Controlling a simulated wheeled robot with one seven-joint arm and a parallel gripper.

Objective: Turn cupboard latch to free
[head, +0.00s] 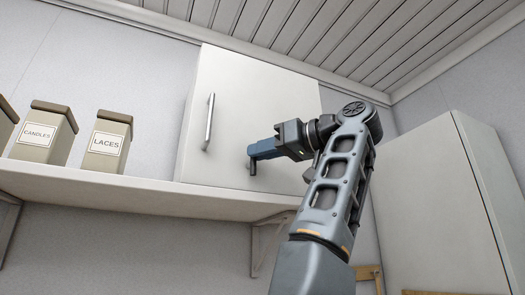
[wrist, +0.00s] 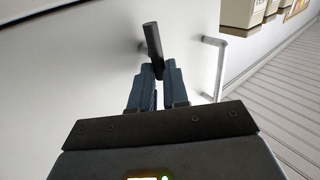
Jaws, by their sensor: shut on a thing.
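The white wall cupboard (head: 240,105) is closed, with a silver bar handle (head: 209,122) near its left side. A small dark latch (head: 253,169) hangs below my gripper's tips, low on the cupboard front. In the wrist view the latch (wrist: 152,38) is a dark rod that sticks out past the fingertips. My gripper (head: 252,156) reaches in from the right. Its blue fingers also show in the wrist view (wrist: 157,72), shut on the latch. The fingers hide the part of the latch between them.
A white shelf (head: 110,190) runs along the wall under the cupboard. Labelled canisters, one marked LACES (head: 108,140) and one CANDLES (head: 43,133), stand on it at the left. A tall pale cabinet (head: 435,205) stands at the right. The slatted ceiling (head: 290,30) is above.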

